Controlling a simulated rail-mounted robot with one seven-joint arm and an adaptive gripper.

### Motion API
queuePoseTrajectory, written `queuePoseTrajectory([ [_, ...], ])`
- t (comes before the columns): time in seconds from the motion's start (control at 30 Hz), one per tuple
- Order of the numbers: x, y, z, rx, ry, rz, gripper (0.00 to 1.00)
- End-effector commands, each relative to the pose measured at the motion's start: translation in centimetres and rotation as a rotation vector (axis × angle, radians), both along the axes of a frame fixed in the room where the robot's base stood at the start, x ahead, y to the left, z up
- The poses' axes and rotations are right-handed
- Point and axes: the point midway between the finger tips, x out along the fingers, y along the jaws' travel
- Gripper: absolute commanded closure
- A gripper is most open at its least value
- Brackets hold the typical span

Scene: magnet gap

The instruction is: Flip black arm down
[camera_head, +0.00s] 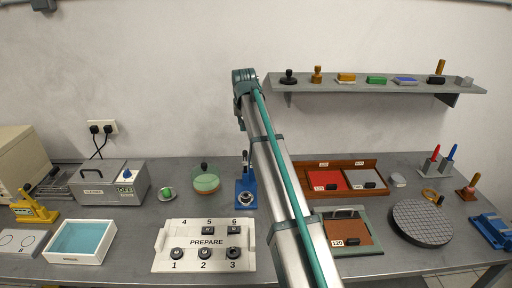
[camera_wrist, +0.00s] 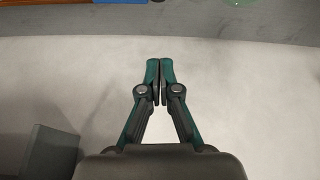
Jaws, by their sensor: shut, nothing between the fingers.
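In the head view a small blue stand (camera_head: 246,194) is on the bench behind the PREPARE board, just left of my arm. A dark upright piece (camera_head: 246,163) rises from its top; it may be the black arm, but it is too small to tell. My gripper (camera_wrist: 160,68) shows in the wrist view with its two teal fingers together and nothing between them. It is in front of the pale wall, apart from any object. A sliver of something blue (camera_wrist: 121,1) shows at that view's top edge. The gripper itself cannot be made out in the head view.
The PREPARE board (camera_head: 205,262) with several black knobs is at the front. A green-topped round dish (camera_head: 206,183) is left of the blue stand. Wooden trays (camera_head: 372,168) and a dark round plate (camera_head: 424,222) are at right. A wall shelf (camera_head: 380,86) hangs above.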

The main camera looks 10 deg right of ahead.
Motion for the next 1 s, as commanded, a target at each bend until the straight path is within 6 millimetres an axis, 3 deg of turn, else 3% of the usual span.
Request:
queuePoseTrajectory([
  [0.53, 0.4, -0.1, -0.9, 0.000, 0.001, -0.001, 1.00],
  [1.0, 3.3, -0.5, -8.1, 0.000, 0.003, -0.001, 1.00],
])
